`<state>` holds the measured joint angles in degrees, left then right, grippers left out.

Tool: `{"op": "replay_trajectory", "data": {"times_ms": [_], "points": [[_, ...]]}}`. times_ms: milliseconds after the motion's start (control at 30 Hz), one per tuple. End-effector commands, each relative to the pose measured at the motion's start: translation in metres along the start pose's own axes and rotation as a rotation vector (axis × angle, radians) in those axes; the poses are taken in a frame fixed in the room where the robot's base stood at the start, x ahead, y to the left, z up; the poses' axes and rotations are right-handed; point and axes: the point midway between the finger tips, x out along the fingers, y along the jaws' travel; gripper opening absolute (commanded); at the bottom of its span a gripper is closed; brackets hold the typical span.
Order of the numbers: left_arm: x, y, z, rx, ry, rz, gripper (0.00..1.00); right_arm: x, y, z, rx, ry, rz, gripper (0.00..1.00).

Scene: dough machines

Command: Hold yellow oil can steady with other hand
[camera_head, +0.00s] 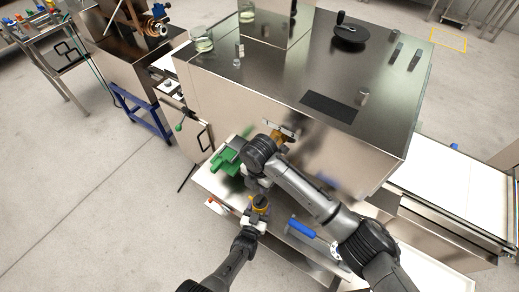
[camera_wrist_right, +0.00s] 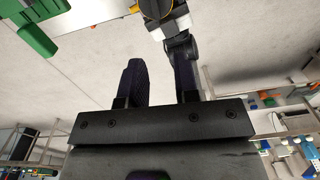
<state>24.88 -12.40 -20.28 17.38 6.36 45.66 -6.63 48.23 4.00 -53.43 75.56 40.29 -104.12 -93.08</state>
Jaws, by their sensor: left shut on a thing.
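The yellow oil can (camera_head: 259,201) is near the front edge of the worktable in the head view. My left gripper (camera_head: 255,214) is shut on it from the front. Only its yellow part and dark top show clearly. In the right wrist view the yellow part (camera_wrist_right: 153,9) shows at the top edge, cut off by the frame, with the white and dark left gripper (camera_wrist_right: 168,24) at it. My right gripper (camera_wrist_right: 159,65) is open, with nothing visible between its fingers and a gap between it and the can. In the head view its fingers are hard to make out below my right wrist.
A green object (camera_head: 227,161) lies on the table (camera_head: 210,181) just left of my right wrist; it also shows in the right wrist view (camera_wrist_right: 32,27). A blue-handled tool (camera_head: 301,228) lies to the right. The large steel machine (camera_head: 240,103) stands behind. Open floor is at left.

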Motion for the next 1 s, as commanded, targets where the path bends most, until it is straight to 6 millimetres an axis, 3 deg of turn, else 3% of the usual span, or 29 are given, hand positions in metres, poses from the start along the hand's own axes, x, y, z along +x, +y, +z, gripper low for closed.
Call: {"op": "replay_trajectory", "data": {"times_ms": [33,100,267,467,567,767,800,1000], "points": [[-0.005,0.001,0.008,-0.001,-0.022,0.002,0.32,0.008,-0.002,-0.001,0.007,0.001,-0.011,0.29],[-0.005,0.001,0.008,-0.001,-0.021,0.002,0.32,-0.009,0.004,0.002,-0.018,-0.005,0.017,0.29],[-0.005,0.001,0.009,-0.001,-0.022,0.001,0.32,-0.013,0.006,0.003,-0.03,-0.005,0.026,0.29],[-0.005,0.0,0.009,-0.001,-0.022,0.001,0.32,0.006,-0.007,0.0,0.018,0.044,0.003,0.29],[-0.005,0.0,0.008,0.0,-0.021,0.0,0.32,-0.011,0.005,0.002,-0.024,0.002,0.023,0.29],[-0.005,0.001,0.009,-0.001,-0.022,0.001,0.32,-0.013,0.007,0.001,-0.034,-0.003,0.027,0.29],[-0.005,0.001,0.009,-0.001,-0.022,0.001,0.66,-0.013,0.007,0.0,-0.034,-0.003,0.027,0.29],[-0.003,0.0,0.005,0.0,-0.013,0.001,0.85,-0.013,0.008,-0.001,-0.036,-0.001,0.027,0.29]]}}
